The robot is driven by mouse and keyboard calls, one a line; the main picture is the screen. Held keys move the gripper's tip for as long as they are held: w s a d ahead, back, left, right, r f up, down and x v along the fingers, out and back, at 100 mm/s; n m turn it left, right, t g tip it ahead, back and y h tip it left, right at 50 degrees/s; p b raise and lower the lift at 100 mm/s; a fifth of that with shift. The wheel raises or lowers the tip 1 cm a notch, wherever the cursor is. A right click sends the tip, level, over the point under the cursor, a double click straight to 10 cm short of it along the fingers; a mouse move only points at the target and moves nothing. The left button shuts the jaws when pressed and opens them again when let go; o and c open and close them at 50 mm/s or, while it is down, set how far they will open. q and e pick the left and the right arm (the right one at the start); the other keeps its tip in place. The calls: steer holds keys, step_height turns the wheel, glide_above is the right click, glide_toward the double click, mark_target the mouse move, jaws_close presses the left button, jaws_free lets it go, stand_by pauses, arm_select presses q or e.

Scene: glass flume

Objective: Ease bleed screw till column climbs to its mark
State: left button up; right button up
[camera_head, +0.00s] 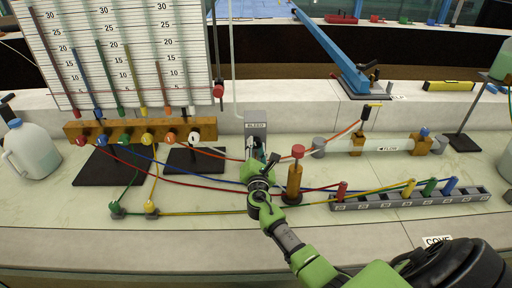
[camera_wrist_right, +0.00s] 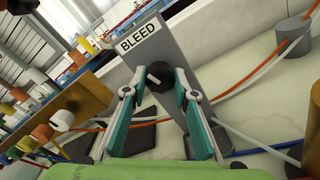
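The grey bleed post (camera_head: 256,117) with its BLEED label stands right of the tube board; it also shows in the right wrist view (camera_wrist_right: 188,48). The bleed screw (camera_wrist_right: 157,77) is a dark round knob with a pale bar, on the post's face below the label. My right gripper (camera_head: 262,160) is in front of the post and hides the screw in the head view. In the wrist view its two fingers (camera_wrist_right: 156,92) are apart, one each side of the knob; contact cannot be told.
Coloured hoses run from the wooden manifold (camera_head: 180,127) to the grey tapping block (camera_head: 365,202), passing near my right arm. A brass post with a red cap (camera_head: 298,152) stands close right of the gripper. A white jug (camera_head: 35,152) is far left. The bench front is mostly clear.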

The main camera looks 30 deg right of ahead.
steer(key=shift+f+m+b, duration=0.25)
steer(key=shift+m+b, duration=0.55)
steer(key=shift+b, duration=0.25)
steer(key=shift+r+m+b, duration=0.15)
steer(key=shift+m+b, duration=0.6)
steer(key=shift+m, duration=0.35)
steer(key=shift+r, duration=0.1)
steer(key=o, duration=1.1)
steer(key=shift+c, duration=0.2)
steer(key=v, duration=1.2)
